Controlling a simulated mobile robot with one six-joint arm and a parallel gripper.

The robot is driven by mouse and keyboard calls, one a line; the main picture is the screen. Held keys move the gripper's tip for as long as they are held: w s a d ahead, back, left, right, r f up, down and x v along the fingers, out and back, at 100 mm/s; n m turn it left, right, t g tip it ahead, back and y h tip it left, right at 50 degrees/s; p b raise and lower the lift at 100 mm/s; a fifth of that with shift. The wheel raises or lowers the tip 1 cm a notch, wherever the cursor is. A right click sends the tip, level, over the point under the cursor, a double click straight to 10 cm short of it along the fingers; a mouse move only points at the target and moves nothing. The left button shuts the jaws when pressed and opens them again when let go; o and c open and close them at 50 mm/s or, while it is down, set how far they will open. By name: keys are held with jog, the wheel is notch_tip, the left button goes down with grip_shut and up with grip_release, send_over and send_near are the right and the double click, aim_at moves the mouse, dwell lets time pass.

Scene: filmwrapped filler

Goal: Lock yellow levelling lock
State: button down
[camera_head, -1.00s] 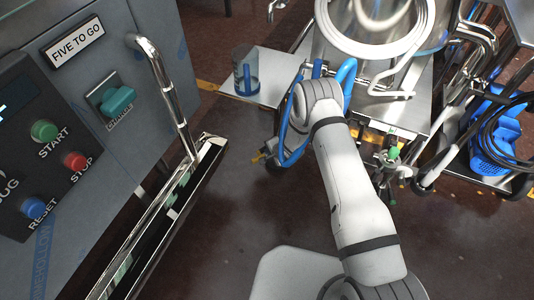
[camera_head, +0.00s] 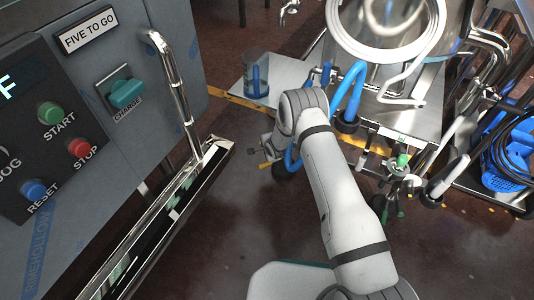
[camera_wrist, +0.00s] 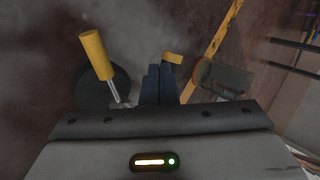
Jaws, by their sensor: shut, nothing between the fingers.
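A yellow handle (camera_wrist: 96,55) on a metal rod stands left of my fingers in the wrist view, over a dark round part. A smaller yellow tab (camera_wrist: 172,59) lies just beyond my fingertips; I cannot tell whether they touch. In the head view a small yellow piece (camera_head: 265,166) shows low beside the steel cart (camera_head: 412,122), left of my arm. I cannot tell which yellow part it matches. My gripper (camera_wrist: 160,70) is shut and empty, pointing at the yellow tab. The arm hides most of this area in the head view.
A grey machine with a control panel (camera_head: 66,172) and a steel rail handle (camera_head: 172,90) stands left. Blue hoses (camera_head: 349,92) hang by the cart, near my arm. A blue basket (camera_head: 503,163) stands right. The floor between is clear.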

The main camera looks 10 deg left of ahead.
jog(key=shift+w+a, duration=0.15)
jog(key=shift+w, duration=0.6)
jog(key=shift+w+a, duration=0.1)
jog(key=shift+w, duration=0.6)
jog(key=shift+s+a+r, duration=0.1)
jog(key=shift+s, duration=0.2)
jog(key=s+a+r+p, duration=0.2)
jog(key=s+r+p, duration=0.2)
jog(key=s+r, duration=0.4)
jog(key=shift+s+a+p, duration=0.35)
jog(key=shift+s, duration=0.4)
